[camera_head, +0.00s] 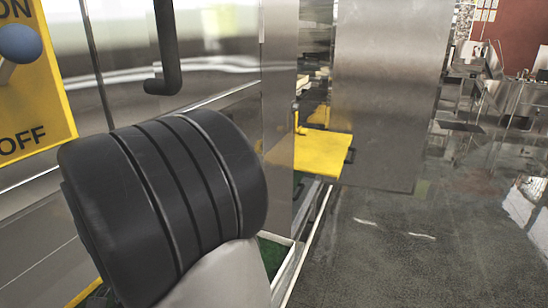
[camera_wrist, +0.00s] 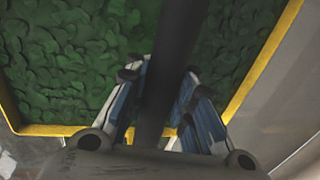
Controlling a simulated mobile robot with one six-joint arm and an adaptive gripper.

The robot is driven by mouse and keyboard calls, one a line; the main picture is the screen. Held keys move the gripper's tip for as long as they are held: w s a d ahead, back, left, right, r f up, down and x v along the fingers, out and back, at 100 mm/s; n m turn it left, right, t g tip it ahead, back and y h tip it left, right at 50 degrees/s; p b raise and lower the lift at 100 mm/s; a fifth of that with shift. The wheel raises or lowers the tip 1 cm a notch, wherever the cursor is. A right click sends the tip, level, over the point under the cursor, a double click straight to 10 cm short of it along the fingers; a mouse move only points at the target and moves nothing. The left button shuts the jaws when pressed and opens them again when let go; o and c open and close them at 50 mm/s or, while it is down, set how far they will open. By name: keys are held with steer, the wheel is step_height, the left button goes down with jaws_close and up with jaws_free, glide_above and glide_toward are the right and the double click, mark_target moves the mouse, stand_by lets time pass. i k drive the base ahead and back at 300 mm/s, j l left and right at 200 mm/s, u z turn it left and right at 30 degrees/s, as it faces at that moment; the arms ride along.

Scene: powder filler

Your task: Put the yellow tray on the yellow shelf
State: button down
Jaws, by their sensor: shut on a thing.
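In the wrist view, my gripper (camera_wrist: 163,82) has its blue-and-grey fingers on both sides of a dark bar and is shut on it. The bar runs across the yellow tray (camera_wrist: 258,72) and seems to be its handle. The tray is rimmed in yellow and filled with dark green pieces. In the head view, a strip of yellow edge (camera_head: 84,294) shows at the bottom left, probably the tray; my arm hides most of it and the gripper. The yellow shelf (camera_head: 325,155) is a flat yellow plate beside the steel cabinet, with a dark handle at its right end.
A steel panel (camera_head: 385,95) stands just right of the shelf. A pale rail (camera_head: 316,232) and green material (camera_head: 270,255) lie below and in front of it. A yellow ON/OFF sign (camera_head: 35,95) with a blue knob is at the left. Open floor (camera_head: 420,230) lies to the right.

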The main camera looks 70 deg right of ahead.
mark_target(317, 146)
steer(key=k+l, duration=0.3)
steer(key=l, duration=0.15)
steer(key=k+l+u, duration=0.1)
steer(key=k+l, duration=0.2)
steer(key=l, duration=0.15)
steer(key=k+l, duration=0.1)
steer(key=l, duration=0.4)
steer(key=k+l, duration=0.1)
steer(key=l, duration=0.85)
steer(key=k+l, duration=0.15)
steer(key=l, duration=4.2)
steer(key=i+l, duration=0.25)
steer(key=l, duration=0.15)
steer(key=i+l, duration=0.25)
steer(key=l, duration=0.15)
